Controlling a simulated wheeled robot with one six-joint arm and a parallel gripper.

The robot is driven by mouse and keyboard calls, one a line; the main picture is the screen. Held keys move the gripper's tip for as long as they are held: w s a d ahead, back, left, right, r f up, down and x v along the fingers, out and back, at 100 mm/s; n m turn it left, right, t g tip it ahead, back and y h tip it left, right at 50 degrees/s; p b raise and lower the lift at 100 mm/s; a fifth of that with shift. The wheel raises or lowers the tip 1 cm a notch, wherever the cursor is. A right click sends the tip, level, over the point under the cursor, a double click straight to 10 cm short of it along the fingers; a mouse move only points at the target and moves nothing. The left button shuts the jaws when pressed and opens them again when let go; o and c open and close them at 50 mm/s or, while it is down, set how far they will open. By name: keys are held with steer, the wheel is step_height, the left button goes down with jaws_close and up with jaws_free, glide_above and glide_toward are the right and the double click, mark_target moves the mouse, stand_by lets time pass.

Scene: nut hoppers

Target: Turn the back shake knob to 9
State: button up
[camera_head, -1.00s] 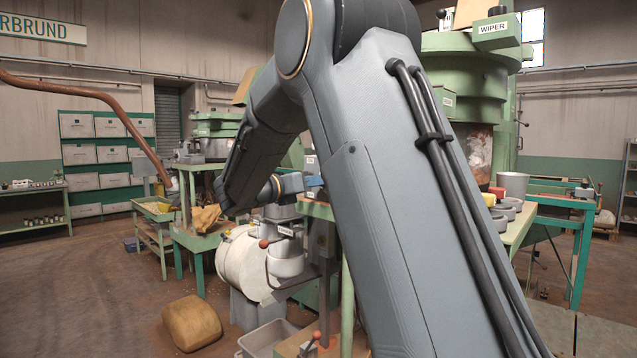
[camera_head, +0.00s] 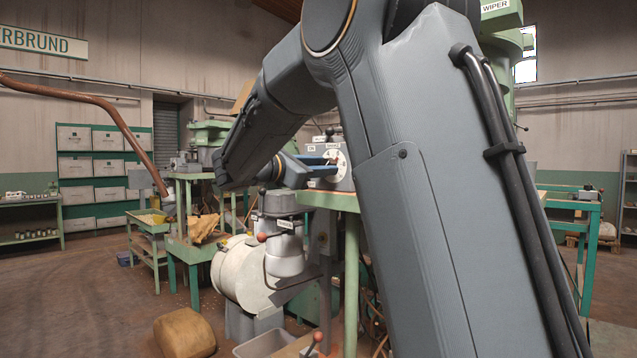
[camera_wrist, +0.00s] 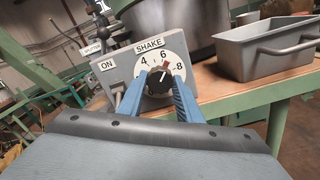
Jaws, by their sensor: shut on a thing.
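A grey control box (camera_wrist: 122,67) labelled SHAKE has a white dial (camera_wrist: 174,51) with the figures 4, 6 and 8 showing. A black knob (camera_wrist: 160,85) sits at the dial's centre. A small red mark shows at the knob's upper edge, between 6 and 8. The blue fingers of my gripper (camera_wrist: 159,78) are on either side of the knob, shut on it. In the head view my gripper (camera_head: 328,166) reaches the white dial on the box (camera_head: 343,182), and the knob is mostly hidden.
An ON label and a lever are on the box's left side. A grey metal tray (camera_wrist: 268,50) stands on the bench to the right, beside a large round metal vessel (camera_wrist: 205,18). The wooden bench top (camera_wrist: 235,92) is clear in front of the tray.

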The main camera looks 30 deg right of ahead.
steer(key=m+b, duration=1.3)
steer(key=b, duration=0.5)
steer(key=shift+f, duration=0.2)
steer(key=shift+b, duration=0.4)
steer(key=o, duration=1)
steer(key=shift+r, duration=0.1)
steer(key=shift+o, duration=0.2)
